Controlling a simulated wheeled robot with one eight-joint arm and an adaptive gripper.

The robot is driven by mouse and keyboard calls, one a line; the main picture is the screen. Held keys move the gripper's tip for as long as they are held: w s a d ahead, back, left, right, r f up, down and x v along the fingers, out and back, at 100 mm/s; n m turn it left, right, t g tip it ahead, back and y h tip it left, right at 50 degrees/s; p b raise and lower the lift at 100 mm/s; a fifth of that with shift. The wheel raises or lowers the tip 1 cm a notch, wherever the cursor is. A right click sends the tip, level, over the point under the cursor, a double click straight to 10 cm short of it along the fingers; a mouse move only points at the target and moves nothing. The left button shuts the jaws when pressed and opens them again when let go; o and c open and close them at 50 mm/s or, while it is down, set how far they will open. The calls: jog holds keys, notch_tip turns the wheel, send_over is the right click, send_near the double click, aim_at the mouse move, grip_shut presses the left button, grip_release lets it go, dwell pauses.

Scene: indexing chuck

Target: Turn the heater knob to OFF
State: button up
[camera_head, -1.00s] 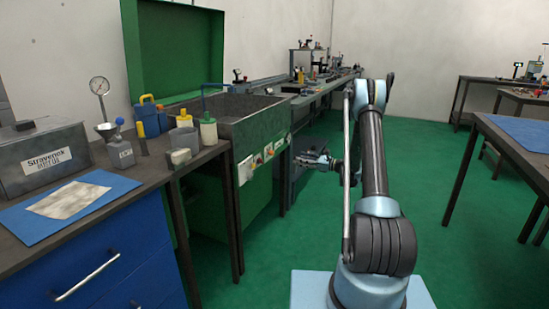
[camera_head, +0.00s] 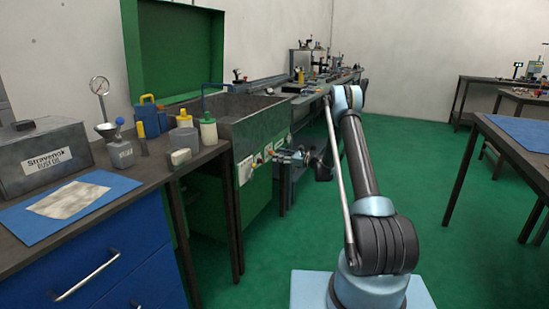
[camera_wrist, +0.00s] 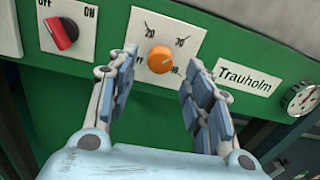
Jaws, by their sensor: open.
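In the wrist view an orange round knob (camera_wrist: 160,59) sits on a white plate with a dial scale marked 20 and 70; part of the lettering is hidden by my fingers. My gripper (camera_wrist: 160,88) is open, with one finger on each side below the knob and apart from it. In the head view my gripper (camera_head: 275,158) is at the green front panel of the sink unit, beside the small controls.
A Trauholm label (camera_wrist: 244,78) and a round gauge (camera_wrist: 302,98) are right of the orange knob. The deep grey basin (camera_head: 245,115) stands above the panel. The workbench (camera_head: 130,185) with bottles is to the left.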

aim_at(271, 153)
jog(key=shift+x, duration=1.75)
jog(key=shift+c, duration=0.5)
jog(key=c, duration=1)
